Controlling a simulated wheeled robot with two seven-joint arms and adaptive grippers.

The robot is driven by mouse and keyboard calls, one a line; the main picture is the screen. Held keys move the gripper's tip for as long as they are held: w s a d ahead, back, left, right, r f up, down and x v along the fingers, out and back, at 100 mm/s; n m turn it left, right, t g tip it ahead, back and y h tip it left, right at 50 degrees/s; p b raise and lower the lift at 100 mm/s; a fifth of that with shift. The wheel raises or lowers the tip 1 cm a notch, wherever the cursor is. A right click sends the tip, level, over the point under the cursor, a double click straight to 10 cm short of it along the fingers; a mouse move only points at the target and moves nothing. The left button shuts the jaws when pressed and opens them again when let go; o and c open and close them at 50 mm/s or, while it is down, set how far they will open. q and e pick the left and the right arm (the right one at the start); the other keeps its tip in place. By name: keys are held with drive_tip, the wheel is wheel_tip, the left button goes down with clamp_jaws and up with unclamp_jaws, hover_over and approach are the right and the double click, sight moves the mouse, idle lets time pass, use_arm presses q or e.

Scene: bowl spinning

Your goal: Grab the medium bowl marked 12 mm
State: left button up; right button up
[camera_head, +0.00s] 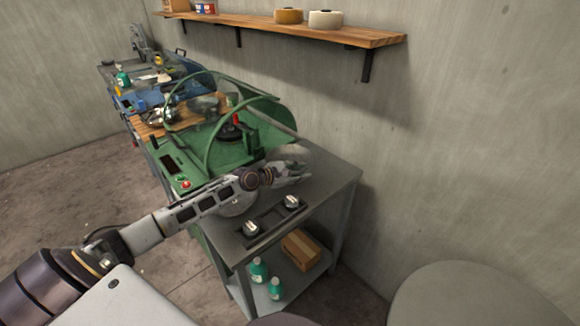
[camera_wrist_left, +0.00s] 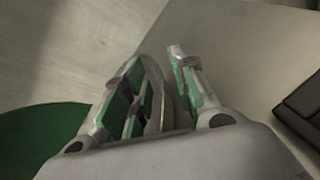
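A grey metal bowl (camera_head: 293,154) is at the back of the grey metal table, partly hidden by my left gripper (camera_head: 296,174). Its curved wall (camera_wrist_left: 157,95) also shows in the left wrist view, between the two green-padded fingers (camera_wrist_left: 165,85). The fingers are apart, one on each side of the wall, with a gap that shows. Another round grey bowl (camera_head: 238,206) is partly hidden under my left arm. No 12 mm mark is readable on either bowl. My right gripper is not in view.
A green machine (camera_head: 225,150) with a clear curved guard stands left of the gripper. A black holder (camera_head: 272,216) with two small metal pieces lies at the table's front. A wall shelf (camera_head: 345,33) is above. A box (camera_head: 300,249) and green bottles (camera_head: 258,270) stand below.

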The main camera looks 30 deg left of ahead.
use_arm(q)
clamp_jaws()
drive_tip(key=shift+r, duration=0.2)
drive_tip(key=shift+r, duration=0.55)
wheel_tip(320, 180, up, 8)
drive_tip(key=shift+f+p, duration=0.1)
drive_tip(key=shift+p, duration=0.8)
drive_tip(key=shift+r, duration=0.4)
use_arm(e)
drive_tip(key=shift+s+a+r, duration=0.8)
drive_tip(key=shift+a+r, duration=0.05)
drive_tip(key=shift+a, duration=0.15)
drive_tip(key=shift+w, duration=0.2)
